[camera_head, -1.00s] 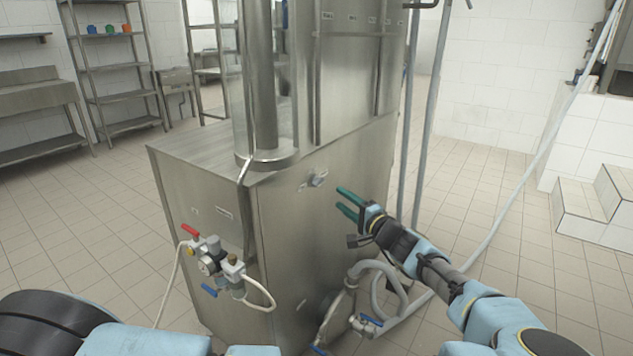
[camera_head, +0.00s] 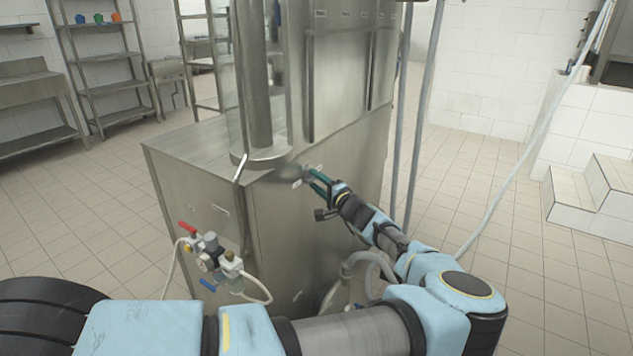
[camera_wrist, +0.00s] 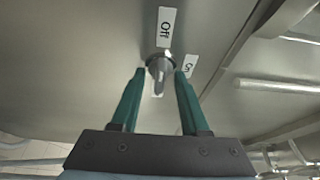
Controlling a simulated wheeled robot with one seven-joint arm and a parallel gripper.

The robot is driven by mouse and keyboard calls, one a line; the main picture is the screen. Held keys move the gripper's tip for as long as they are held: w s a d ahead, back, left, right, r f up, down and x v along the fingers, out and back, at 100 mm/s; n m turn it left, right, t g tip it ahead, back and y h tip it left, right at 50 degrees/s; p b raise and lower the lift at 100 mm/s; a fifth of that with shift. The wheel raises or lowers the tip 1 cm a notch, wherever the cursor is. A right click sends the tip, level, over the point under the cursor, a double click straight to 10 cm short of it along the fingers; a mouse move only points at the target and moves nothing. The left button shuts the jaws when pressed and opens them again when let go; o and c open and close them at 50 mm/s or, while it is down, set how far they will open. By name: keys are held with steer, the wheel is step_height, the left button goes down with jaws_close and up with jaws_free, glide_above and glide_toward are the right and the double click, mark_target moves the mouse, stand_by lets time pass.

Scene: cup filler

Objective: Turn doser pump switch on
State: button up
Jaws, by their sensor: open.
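The doser pump switch is a grey metal knob (camera_wrist: 159,66) on the steel panel of the machine (camera_head: 310,230). In the wrist view an "Off" label (camera_wrist: 165,27) sits beyond the knob and an "On" label (camera_wrist: 188,65) sits to its right. My gripper (camera_wrist: 159,78) has green fingers, open, with their tips on either side of the knob; I cannot tell whether they touch it. In the head view my gripper (camera_head: 312,180) is at the panel's upper part, and the knob is hard to make out there.
A valve and gauge assembly with a red handle (camera_head: 188,228) is on the machine's left face. A grey hose (camera_head: 358,264) is low behind my arm. Vertical pipes (camera_head: 408,130) stand right of the machine.

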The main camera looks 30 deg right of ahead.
jaws_close()
stand_by(0.3)
steer(key=shift+m+g, duration=0.3)
steer(key=m+g, duration=0.1)
steer(key=m, duration=0.2)
steer(key=shift+r, duration=0.15)
steer(key=m+g+y, duration=0.1)
steer(key=m, duration=0.2)
steer(key=m+g+y, duration=0.2)
steer(key=m, duration=0.1)
steer(key=m+g+y, duration=0.1)
steer(key=m, duration=0.2)
steer(key=shift+w+d+r+m+g, duration=0.1)
steer(key=shift+w+d+m+g, duration=0.05)
steer(key=shift+d+m+g, duration=0.15)
stand_by(0.4)
steer(key=shift+y, duration=0.3)
